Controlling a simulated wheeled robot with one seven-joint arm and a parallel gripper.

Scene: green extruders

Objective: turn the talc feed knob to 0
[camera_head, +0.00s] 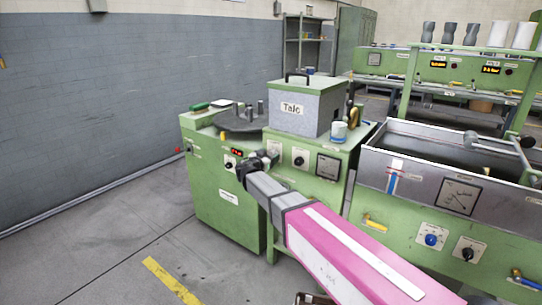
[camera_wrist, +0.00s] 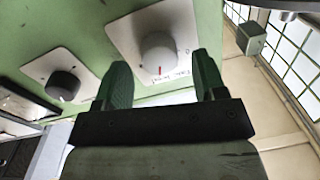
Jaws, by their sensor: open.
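In the head view my gripper (camera_head: 258,162) is at the green machine's front, below the grey box labelled Talc (camera_head: 311,108). A dial knob (camera_head: 299,160) shows to its right, and another knob (camera_head: 229,163) to its left.
A darker knob (camera_wrist: 62,86) on its own plate is left in the wrist view. A steel trough (camera_head: 448,163) on a green machine stands at right, near my arm. A round metal plate with posts (camera_head: 240,124) tops the left unit. Floor at left is clear.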

